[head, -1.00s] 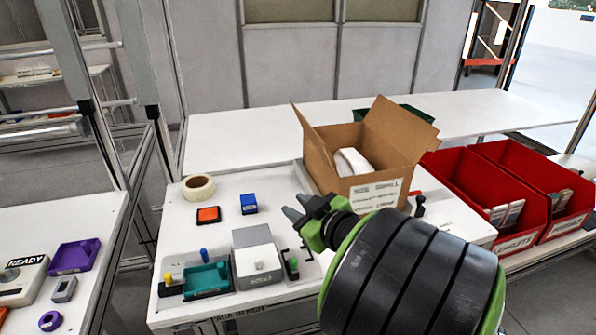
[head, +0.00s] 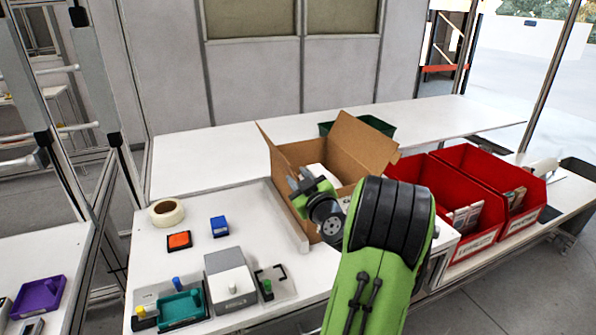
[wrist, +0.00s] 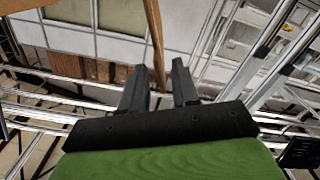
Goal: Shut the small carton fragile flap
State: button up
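The small brown cardboard carton (head: 290,157) stands on the white bench with a white item (head: 316,172) inside. Its right flap (head: 362,143) stands up and leans outward, and a left flap (head: 266,147) also sticks up. I cannot read which flap is marked fragile. My gripper (head: 301,180) is at the carton's front left side, and my arm hides much of the front. In the wrist view my gripper (wrist: 160,85) has its two dark fingers apart. A thin brown cardboard edge (wrist: 155,40) shows between or just beyond them; contact cannot be told.
Red bins (head: 455,200) stand right of the carton, and a green bin (head: 375,124) is behind it. A tape roll (head: 166,212), an orange pad (head: 179,240), a blue block (head: 219,226) and small fixtures (head: 230,280) lie to the left. The back bench (head: 215,160) has free room.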

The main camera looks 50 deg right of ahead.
jog(key=shift+w+d, duration=0.2)
jog(key=shift+w, duration=0.2)
grip_shut()
dwell(1.2)
